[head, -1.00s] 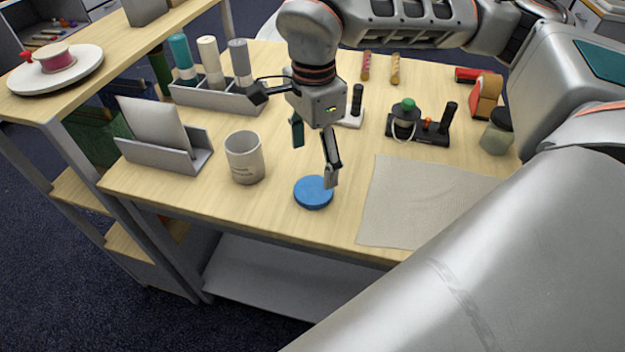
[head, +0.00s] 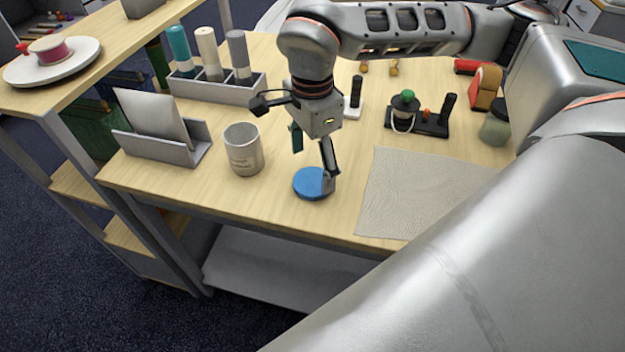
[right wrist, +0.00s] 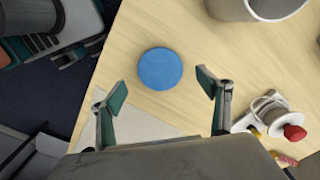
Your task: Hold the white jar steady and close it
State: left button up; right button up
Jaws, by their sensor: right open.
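The white jar (head: 243,150) stands upright and open-topped on the table, left of my right gripper, with small dark print on its side. It also shows at the top edge of the right wrist view (right wrist: 255,8). A round blue lid (head: 310,184) lies flat near the table's front edge; it also shows in the right wrist view (right wrist: 160,69). My right gripper (head: 313,163) is open and empty above the lid, with one fingertip overlapping the lid's right edge in the head view. I cannot tell if they touch. My left gripper is out of view.
A grey cloth mat (head: 425,195) lies right of the lid. A card holder (head: 165,150) and a grey box with several cylinders (head: 215,88) stand at the left. A black stand with a spool (head: 415,120) is behind. Bare wood surrounds jar and lid.

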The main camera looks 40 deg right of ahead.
aim_at(312, 180)
notch_tip(312, 180, down, 4)
jog(key=shift+f, duration=0.1)
dwell(0.4)
jog(key=c, duration=0.8)
